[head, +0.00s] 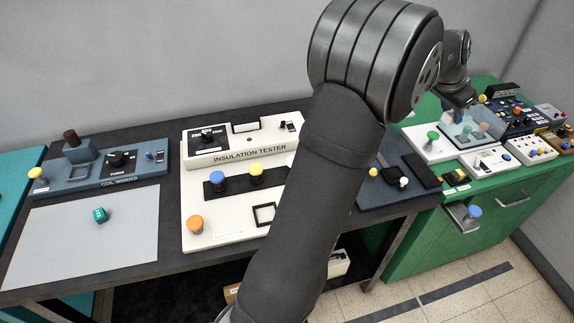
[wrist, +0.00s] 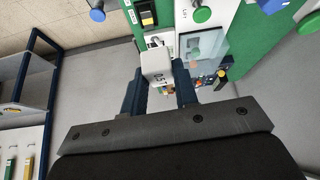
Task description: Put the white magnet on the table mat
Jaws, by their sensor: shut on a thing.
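The block is between the two dark blue fingers in the wrist view. In the head view my gripper (head: 459,101) is at the far right, over the green bench, and the block cannot be made out there. The table mat, a plain light grey sheet (head: 60,256), lies on the dark table at the left, far from my gripper.
A clear cover (head: 474,129) is below my gripper on the green bench (head: 497,199), among panels with knobs and switches. The insulation tester (head: 240,147) and coil winder (head: 115,170) stand on the dark table. Most of the mat is bare. My arm hides the table's middle.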

